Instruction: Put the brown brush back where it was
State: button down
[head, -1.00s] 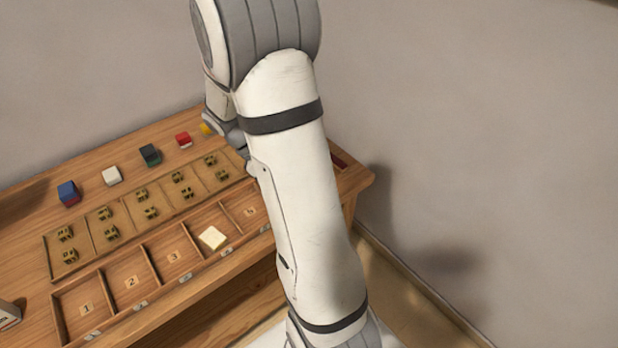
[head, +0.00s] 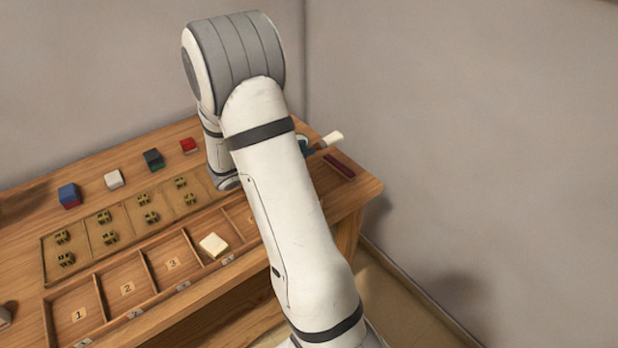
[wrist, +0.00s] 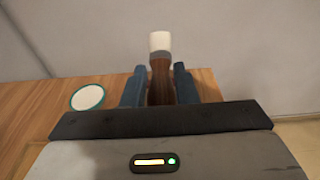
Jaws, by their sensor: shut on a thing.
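The brown brush (wrist: 160,81) stands between the two dark blue fingers of my gripper (wrist: 160,90) in the wrist view, its pale tip pointing up and away from me. My gripper is shut on its brown part. In the head view the brush's pale end (head: 328,140) sticks out to the right from behind my arm, above the right end of the wooden table. Most of my gripper is hidden there by my arm. The frames do not show clearly which place the brush came from.
A white round thing with a teal rim (wrist: 88,97) is left of my gripper. A dark red strip (head: 338,165) lies at the table's right end. A cream block (head: 213,245) sits in the numbered tray (head: 97,298). Several coloured blocks line the back. The wall (head: 450,110) is close behind.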

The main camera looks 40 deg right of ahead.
notch_tip(320, 180, down, 8)
jog(key=shift+r, duration=0.1)
dwell(0.4)
jog(key=shift+f+b, duration=0.6)
jog(key=c, duration=1.1)
grip_release()
jog(key=shift+r, duration=0.1)
jog(key=shift+c, duration=0.2)
